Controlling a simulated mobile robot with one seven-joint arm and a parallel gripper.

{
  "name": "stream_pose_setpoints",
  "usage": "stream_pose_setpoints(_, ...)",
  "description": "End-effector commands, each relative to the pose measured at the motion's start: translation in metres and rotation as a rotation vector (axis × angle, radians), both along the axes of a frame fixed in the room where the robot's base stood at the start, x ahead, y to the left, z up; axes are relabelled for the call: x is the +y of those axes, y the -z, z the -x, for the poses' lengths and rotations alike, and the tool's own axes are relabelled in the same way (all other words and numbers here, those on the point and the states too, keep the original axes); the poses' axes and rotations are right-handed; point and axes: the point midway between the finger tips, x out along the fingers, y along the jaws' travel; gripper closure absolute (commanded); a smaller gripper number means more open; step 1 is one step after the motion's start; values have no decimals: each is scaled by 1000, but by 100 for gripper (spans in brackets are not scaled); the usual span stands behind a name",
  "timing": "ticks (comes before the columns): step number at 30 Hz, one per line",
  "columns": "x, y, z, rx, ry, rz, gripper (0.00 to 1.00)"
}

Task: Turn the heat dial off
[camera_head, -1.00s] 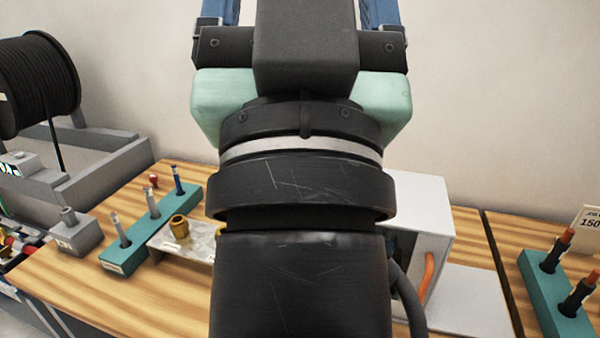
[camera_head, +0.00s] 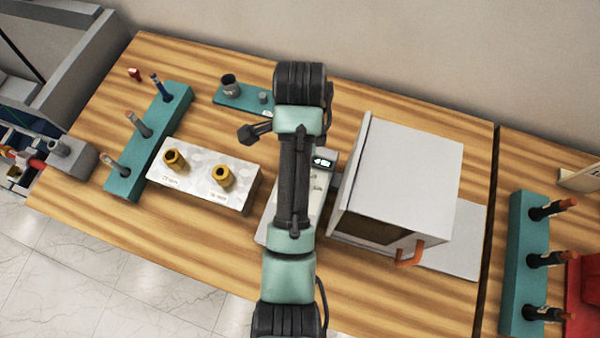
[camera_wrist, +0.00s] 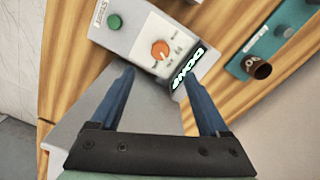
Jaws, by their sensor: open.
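The heat dial (camera_wrist: 160,50) is a round orange-red knob with a pale pointer on a light grey control panel (camera_wrist: 132,42) in the wrist view. The same panel carries a green button (camera_wrist: 114,22) and a lit display (camera_wrist: 187,70). My gripper (camera_wrist: 157,78) has two blue fingers spread apart with nothing between them. In the picture its tips lie just below the dial; I see no contact. In the head view my arm covers much of the panel, and the small lit display (camera_head: 323,162) shows beside the arm. The dial cannot be made out there.
A white box (camera_head: 405,175) with an orange handle (camera_head: 409,254) stands right of the panel. A white block (camera_head: 205,199) with two brass fittings and a teal rack (camera_head: 122,186) stand left. A teal stand (camera_head: 215,98) lies behind. Bare wood lies in front.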

Motion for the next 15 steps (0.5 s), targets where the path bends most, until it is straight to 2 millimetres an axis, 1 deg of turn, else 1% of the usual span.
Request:
stream_pose_setpoints(1,0,11,0,-1,0,0,21)
stream_pose_setpoints(7,0,36,1,2,-3,0,21)
stream_pose_setpoints(15,0,91,1,0,-3,0,21)
